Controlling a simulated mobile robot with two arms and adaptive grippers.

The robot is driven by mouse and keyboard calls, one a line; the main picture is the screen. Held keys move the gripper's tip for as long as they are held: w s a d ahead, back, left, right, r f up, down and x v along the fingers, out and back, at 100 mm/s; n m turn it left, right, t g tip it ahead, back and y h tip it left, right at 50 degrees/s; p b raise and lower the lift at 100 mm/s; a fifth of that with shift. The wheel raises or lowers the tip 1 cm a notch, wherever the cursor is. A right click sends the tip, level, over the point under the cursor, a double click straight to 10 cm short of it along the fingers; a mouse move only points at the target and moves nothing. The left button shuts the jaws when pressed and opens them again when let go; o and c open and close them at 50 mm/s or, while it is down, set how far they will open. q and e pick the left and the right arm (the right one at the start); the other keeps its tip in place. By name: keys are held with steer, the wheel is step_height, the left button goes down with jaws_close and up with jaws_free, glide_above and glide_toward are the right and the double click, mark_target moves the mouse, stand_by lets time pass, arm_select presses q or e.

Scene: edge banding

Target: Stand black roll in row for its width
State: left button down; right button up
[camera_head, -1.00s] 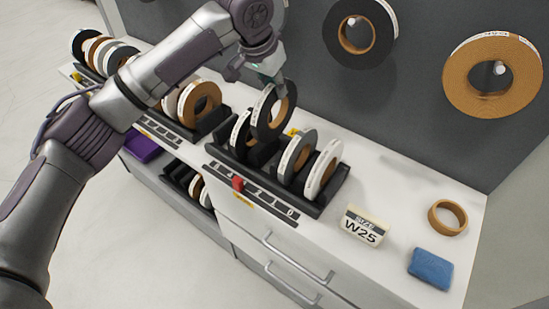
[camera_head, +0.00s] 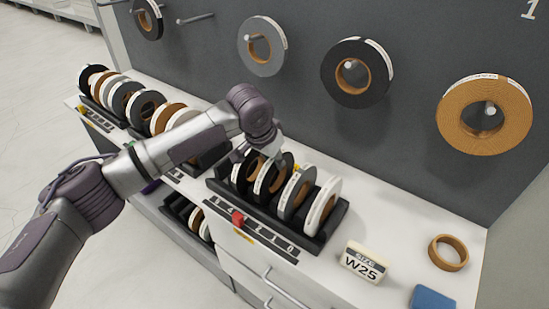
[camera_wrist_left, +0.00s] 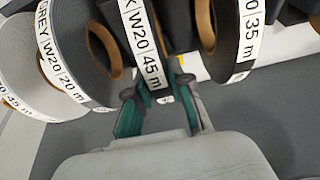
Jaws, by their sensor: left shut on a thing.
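The black roll (camera_head: 266,181) stands on edge in the front rack (camera_head: 332,224), second from the left, with its lower part down in a slot. It shows in the left wrist view (camera_wrist_left: 146,45) with a white label reading W20 45 m. My left gripper (camera_head: 266,152) comes from above and behind and is shut on this roll; its teal fingers (camera_wrist_left: 160,108) lie either side of the rim. A grey roll (camera_head: 290,194) labelled W20 20 m is on the other side, then a white roll (camera_head: 318,207).
A red marker (camera_head: 237,217) sits on the rack's front scale strip. A W25 size block (camera_head: 364,262), a brown roll (camera_head: 448,252) and a blue block (camera_head: 433,298) lie to the right. More rolls hang on the grey wall panel (camera_head: 310,110). Another filled rack stands left.

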arm_select(q)
steer(key=shift+f, duration=0.15)
steer(key=c, duration=1.1)
jaws_free()
steer(key=shift+f, duration=0.1)
steer(key=shift+o, duration=0.2)
steer(key=shift+r, duration=0.3)
steer(key=b+v, duration=0.1)
steer(key=v, duration=1.1)
